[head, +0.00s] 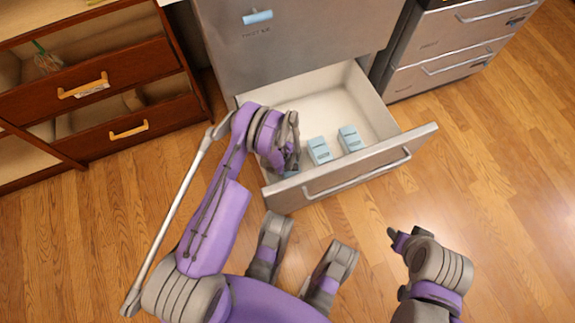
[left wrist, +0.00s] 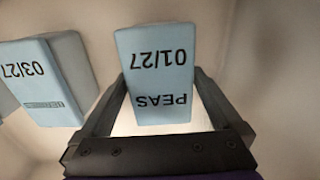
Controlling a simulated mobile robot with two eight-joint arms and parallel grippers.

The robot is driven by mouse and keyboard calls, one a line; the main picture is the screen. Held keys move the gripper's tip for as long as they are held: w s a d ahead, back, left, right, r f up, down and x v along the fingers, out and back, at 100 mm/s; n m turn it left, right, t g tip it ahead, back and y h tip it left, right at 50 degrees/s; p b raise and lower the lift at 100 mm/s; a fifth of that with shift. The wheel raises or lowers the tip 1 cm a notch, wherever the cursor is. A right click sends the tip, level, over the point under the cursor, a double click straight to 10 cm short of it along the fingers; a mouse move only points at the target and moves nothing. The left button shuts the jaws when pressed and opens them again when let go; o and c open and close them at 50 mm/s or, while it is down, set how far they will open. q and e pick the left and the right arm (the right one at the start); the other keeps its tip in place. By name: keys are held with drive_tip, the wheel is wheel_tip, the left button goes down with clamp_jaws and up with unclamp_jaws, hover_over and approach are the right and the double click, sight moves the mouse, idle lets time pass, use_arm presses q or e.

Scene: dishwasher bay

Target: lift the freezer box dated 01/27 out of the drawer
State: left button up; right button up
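The light blue freezer box marked PEAS 01/27 (left wrist: 160,75) lies between the two fingers of my left gripper (left wrist: 160,76) in the left wrist view. The fingertips are at its two sides; I cannot tell whether they press on it. In the head view my left gripper (head: 290,160) reaches down into the open drawer (head: 343,92) at its front left corner and mostly hides this box (head: 290,173). My right gripper (head: 396,238) is outside the drawer, over the floor; its finger opening cannot be made out.
A similar box marked 03/27 (left wrist: 55,80) stands beside the peas box. In the head view two blue boxes, one nearer (head: 319,151) and one farther right (head: 351,139), stand in the drawer. The drawer's back is empty. The drawer front (head: 350,176) has a bar handle. A wooden cabinet (head: 100,85) stands left.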

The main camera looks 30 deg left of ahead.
use_arm(q)
drive_tip(key=c, duration=1.4)
